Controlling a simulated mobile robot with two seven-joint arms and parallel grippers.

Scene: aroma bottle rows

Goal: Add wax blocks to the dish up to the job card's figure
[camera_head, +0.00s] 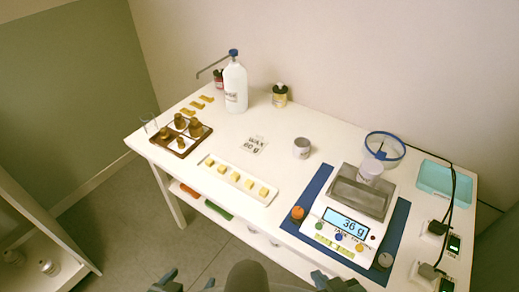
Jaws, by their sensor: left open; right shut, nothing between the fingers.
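Several pale yellow wax blocks (235,177) sit in a row on a long white tray (272,199). The scale (360,199) stands on a blue mat, and its display (347,222) reads 36 g. A whitish dish (370,170) stands toward the back of the scale; its contents cannot be made out. My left gripper (186,281) is open at the bottom edge, apart from the table. My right gripper (332,282) is shut and empty at the bottom edge, in front of the table.
A brown tray (181,152) with amber bottles stands at the left. A white pump bottle (235,86), a dark jar (280,95) and a grey tin (301,148) stand farther back. At the right are a blue ring (384,146), a teal tray (445,181) and plugs with black cables.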

